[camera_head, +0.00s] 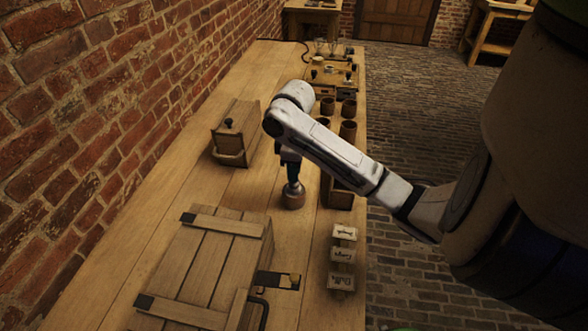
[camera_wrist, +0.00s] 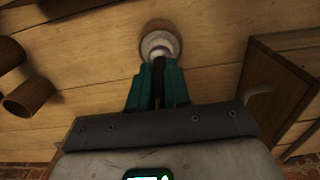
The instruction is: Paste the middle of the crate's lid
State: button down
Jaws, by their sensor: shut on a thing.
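The wooden crate (camera_head: 190,263) stands at the front left of the bench in the head view, its plank lid shut and crossed by two battens. The middle of the lid looks bare. My gripper (camera_head: 291,170) is right of and beyond the crate, pointing down over a small brown round pot (camera_head: 293,202). In the wrist view my gripper's teal fingers (camera_wrist: 157,72) are shut on a dark upright handle (camera_wrist: 158,82). The handle's lower end meets a pale, rounded part over the pot (camera_wrist: 175,31). I cannot tell whether it touches the pot's inside.
Three small label cards (camera_head: 342,254) on blocks stand along the right bench edge. A wooden box (camera_head: 229,148) stands behind the crate. Several brown jars (camera_head: 348,108) stand beyond my arm. A dark-ended wooden piece (camera_head: 277,280) lies beside the crate. A brick wall borders the left.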

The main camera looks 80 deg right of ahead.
notch_tip(320, 180, up, 7)
jog(key=p, duration=0.8)
dwell(1.0)
